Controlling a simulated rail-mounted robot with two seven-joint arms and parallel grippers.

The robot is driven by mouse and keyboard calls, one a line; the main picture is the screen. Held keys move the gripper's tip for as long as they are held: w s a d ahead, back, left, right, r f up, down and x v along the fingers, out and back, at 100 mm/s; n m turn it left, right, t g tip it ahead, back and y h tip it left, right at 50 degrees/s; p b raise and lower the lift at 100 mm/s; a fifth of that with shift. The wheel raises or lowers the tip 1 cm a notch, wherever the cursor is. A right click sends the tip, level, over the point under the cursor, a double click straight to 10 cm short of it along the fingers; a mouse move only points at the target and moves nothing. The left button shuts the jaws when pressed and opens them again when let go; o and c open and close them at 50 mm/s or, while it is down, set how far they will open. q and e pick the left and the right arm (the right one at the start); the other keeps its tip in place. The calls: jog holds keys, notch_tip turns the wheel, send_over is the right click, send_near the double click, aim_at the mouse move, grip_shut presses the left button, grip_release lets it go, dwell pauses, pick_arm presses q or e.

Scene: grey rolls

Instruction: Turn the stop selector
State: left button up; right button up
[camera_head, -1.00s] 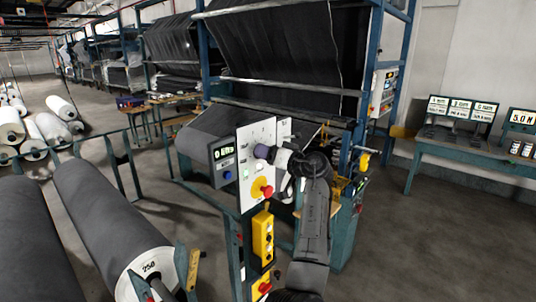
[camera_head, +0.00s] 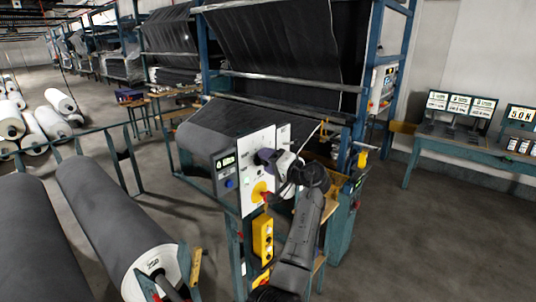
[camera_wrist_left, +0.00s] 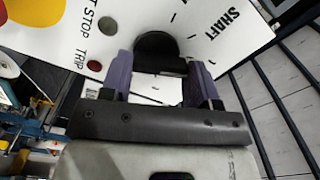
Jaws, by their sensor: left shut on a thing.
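The stop selector is a round black knob (camera_wrist_left: 155,46) on a white panel (camera_head: 248,192), seen in the left wrist view with printed ticks and the word SHAFT beside it. My left gripper (camera_wrist_left: 160,78) has its two purple fingers on either side of the knob's lower part, shut on it. In the head view the left gripper (camera_head: 268,156) is at the panel's face, and its fingers and wrist hide the knob. Which mark the knob points at cannot be told. My right gripper is not in view.
A red button on a yellow disc (camera_head: 259,191) sits just below the gripper. A yellow button box (camera_head: 262,238) hangs lower down. A small display box (camera_head: 225,173) is left of the panel. Large grey rolls (camera_head: 115,220) lie at left; open floor is at right.

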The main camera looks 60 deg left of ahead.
pick_arm(q)
jog(key=m+p, duration=0.7)
jog(key=m, duration=0.1)
jog(key=shift+w+p, duration=0.2)
jog(key=shift+p, duration=0.15)
jog(key=shift+f+m, duration=0.15)
jog(key=shift+m, duration=0.15)
jog(key=o, duration=0.9)
